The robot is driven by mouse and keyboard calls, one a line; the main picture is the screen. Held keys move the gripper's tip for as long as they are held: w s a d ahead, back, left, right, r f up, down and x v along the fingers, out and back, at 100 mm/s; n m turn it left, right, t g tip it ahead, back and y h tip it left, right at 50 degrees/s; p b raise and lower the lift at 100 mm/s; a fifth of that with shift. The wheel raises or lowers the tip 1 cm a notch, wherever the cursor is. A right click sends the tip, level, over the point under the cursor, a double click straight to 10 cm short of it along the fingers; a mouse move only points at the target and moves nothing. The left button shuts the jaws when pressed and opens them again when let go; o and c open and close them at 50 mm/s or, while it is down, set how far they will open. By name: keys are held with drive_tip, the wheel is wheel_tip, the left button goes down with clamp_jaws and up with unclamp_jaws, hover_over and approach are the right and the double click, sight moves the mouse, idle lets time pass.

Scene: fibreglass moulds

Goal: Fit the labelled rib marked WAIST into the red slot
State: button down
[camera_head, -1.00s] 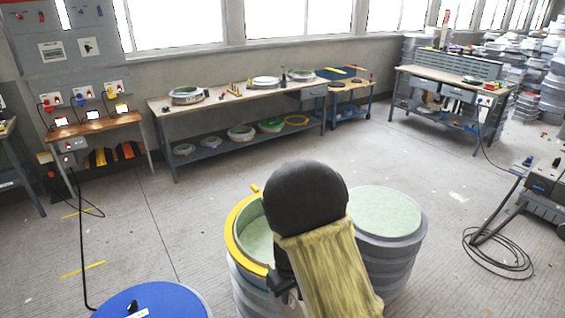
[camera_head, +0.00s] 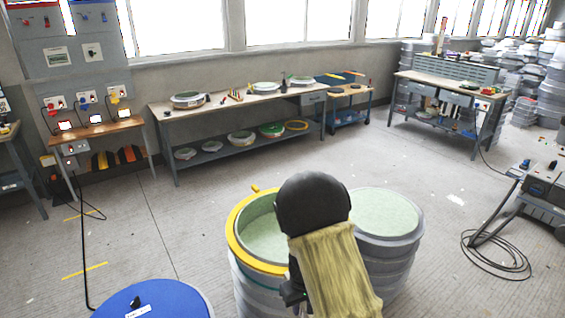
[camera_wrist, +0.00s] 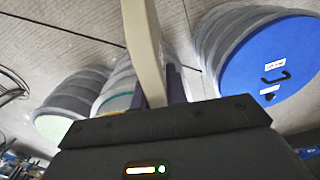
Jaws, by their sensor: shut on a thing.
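In the wrist view my gripper (camera_wrist: 155,82) is shut on a long, pale beige strip (camera_wrist: 143,40) that runs out past the top edge. No WAIST marking can be read on the strip, so I cannot tell whether it is that rib. In the head view my arm hides the gripper and the strip. A round mould (camera_head: 236,230) with a yellow rim and a pale green hollow stands beside and partly behind my arm. It also shows in the wrist view (camera_wrist: 112,100), partly covered by the gripper. I see no red slot in either view.
A mould with a blue lid, handle and label (camera_head: 170,300) stands at the front left. A pale-green-topped mould (camera_head: 385,212) stands right of my arm. Benches (camera_head: 160,112) line the back wall. A coiled cable (camera_head: 495,255) lies at right. Floor between is open.

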drive_tip(key=d+f+m+b, duration=0.2)
drive_tip(key=d+f+m, duration=0.3)
drive_tip(key=d+f, duration=0.5)
wheel_tip(320, 180, down, 3)
drive_tip(key=shift+w+d+r, duration=0.15)
drive_tip(key=shift+w+r, duration=0.05)
drive_tip(key=shift+w, duration=0.1)
drive_tip(key=s+f, duration=0.4)
drive_tip(key=f, duration=1.1)
